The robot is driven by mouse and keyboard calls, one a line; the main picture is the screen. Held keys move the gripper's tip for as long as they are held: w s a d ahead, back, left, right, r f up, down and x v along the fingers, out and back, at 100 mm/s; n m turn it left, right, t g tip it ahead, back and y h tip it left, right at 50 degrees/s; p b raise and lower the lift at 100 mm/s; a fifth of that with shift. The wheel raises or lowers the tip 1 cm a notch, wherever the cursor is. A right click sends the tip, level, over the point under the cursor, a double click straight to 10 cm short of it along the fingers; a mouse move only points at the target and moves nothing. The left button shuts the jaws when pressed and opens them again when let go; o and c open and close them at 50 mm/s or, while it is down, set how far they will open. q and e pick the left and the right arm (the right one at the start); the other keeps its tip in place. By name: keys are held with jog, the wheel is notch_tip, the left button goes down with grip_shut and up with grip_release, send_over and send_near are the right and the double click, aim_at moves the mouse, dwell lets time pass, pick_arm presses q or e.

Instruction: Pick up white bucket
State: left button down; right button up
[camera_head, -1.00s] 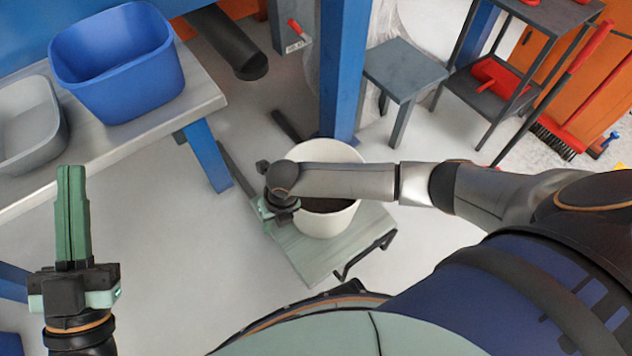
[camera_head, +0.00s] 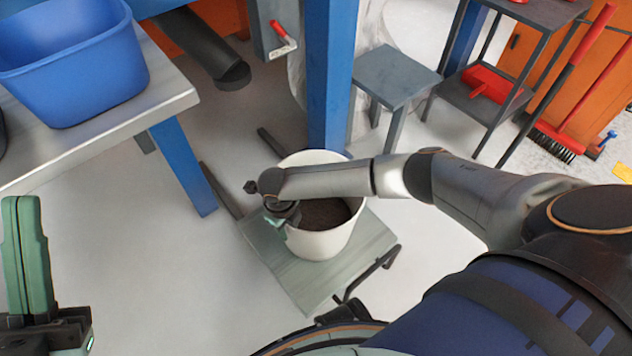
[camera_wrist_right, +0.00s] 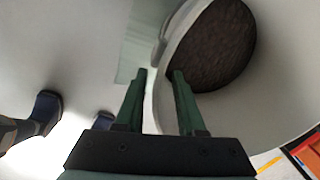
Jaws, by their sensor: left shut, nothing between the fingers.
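The white bucket (camera_head: 322,244) stands upright on a low grey-green platform (camera_head: 303,284), with dark material inside. My right arm crosses over it. My right gripper (camera_head: 283,226) is at the bucket's left rim, its fingers largely hidden under the wrist. In the right wrist view, the two green fingers (camera_wrist_right: 159,74) are apart. The bucket's rim (camera_wrist_right: 163,92) passes between them, one finger on the outer side and one over the inside. I cannot tell whether they touch the wall. My left gripper (camera_head: 22,200) is shut and empty at the left edge, away from the bucket.
A blue post (camera_head: 331,80) stands right behind the bucket. A workbench with a blue tub (camera_head: 80,65) is at left. A grey stool (camera_head: 398,75) and a dark shelf rack (camera_head: 485,100) are behind to the right. Open floor lies left of the platform.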

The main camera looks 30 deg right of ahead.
aim_at(290, 233)
jog(key=f+b, duration=0.1)
jog(key=f, duration=0.1)
jog(key=f+b, duration=0.2)
jog(key=shift+w+d+f, duration=0.15)
jog(key=shift+d+f, duration=0.05)
jog(key=shift+f, duration=0.2)
jog(key=shift+r, duration=0.1)
jog(key=shift+c, duration=0.2)
grip_shut()
dwell(0.7)
jog(key=shift+w+r, duration=0.1)
jog(key=shift+r, duration=0.1)
